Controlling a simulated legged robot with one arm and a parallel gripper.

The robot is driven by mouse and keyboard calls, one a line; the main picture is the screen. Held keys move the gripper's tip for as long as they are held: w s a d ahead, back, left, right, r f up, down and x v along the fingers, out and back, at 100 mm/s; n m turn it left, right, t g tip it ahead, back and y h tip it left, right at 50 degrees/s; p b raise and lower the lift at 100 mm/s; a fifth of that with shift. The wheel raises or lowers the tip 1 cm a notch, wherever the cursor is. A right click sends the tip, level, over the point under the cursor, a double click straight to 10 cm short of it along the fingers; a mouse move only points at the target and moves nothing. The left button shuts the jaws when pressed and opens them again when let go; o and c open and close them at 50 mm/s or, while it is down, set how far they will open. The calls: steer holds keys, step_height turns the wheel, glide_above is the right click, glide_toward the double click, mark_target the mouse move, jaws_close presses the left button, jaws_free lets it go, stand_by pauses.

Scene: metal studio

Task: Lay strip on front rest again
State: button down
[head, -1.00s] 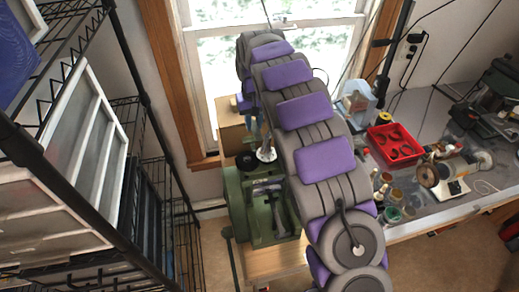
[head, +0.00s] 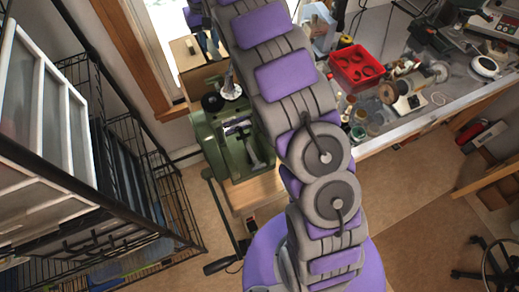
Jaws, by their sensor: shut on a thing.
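My arm's purple and grey links cross the middle of the head view and run out past its top edge. I cannot make out my gripper's fingertips, so I cannot see what they hold. I cannot pick out the strip. A green machine (head: 215,138) with a bright metal part on its top stands left of my arm. My arm hides its right side. I cannot tell a front rest apart on it.
A long black-handled lever (head: 222,266) reaches down from the machine. Wire shelving (head: 150,165) with white-framed panels fills the left. A grey workbench (head: 415,110) on the right carries a red tray (head: 358,68), jars and tools. Bare floor (head: 420,220) shows at the lower right.

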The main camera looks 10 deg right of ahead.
step_height(320, 180, up, 17)
steer(key=p, duration=1.1)
steer(key=shift+p, duration=0.35)
steer(key=shift+r+p, duration=0.35)
steer(key=shift+p, duration=0.15)
steer(key=shift+f, duration=0.1)
